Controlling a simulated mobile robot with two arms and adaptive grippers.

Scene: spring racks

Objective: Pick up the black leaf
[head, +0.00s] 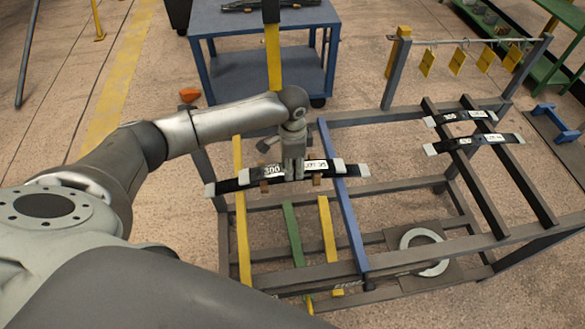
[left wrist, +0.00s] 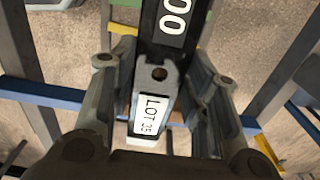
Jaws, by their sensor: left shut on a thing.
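My left gripper (head: 293,172) is shut on a black leaf (head: 325,164) near its middle, above the left part of the rack. The leaf carries a white "300" marking and a white lot label, and its ends are pale. A longer dark leaf with pale ends (head: 228,186) shows below it. I cannot tell whether the two touch. In the left wrist view the black leaf (left wrist: 158,75) runs between the two fingers, with a hole and the label "LOT 35". My right gripper is not in view.
The rack (head: 405,263) has yellow, green and blue bars. Two more black leaves, an upper (head: 460,117) and a lower one (head: 472,142), lie across dark rails at right. A pale ring (head: 424,269) lies low in the rack. A blue cart (head: 262,75) stands behind.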

